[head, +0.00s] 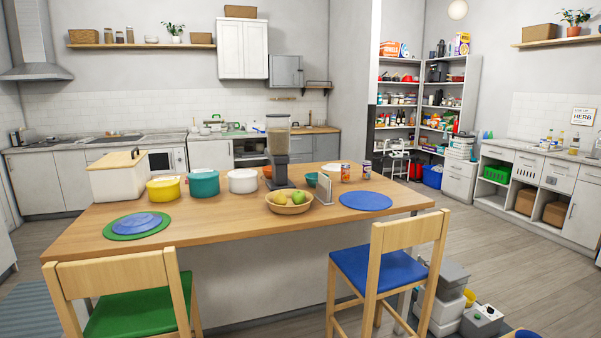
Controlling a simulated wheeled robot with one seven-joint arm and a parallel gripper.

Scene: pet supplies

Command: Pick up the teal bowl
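A larger teal bowl or pot (204,184) stands upright on the wooden island table (235,215), left of the middle, between a yellow bowl (163,189) and a white bowl (243,181). A second, much smaller teal bowl (312,180) stands further right on the same table, behind the wooden fruit bowl (289,207) and close to a small upright holder (325,189). My gripper is not in view.
A tall dispenser (278,150) stands behind the fruit bowl. A white bin (117,178) stands at the table's left end. Chairs with green (135,312) and blue (367,270) seats block the near side. Floor at right is open.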

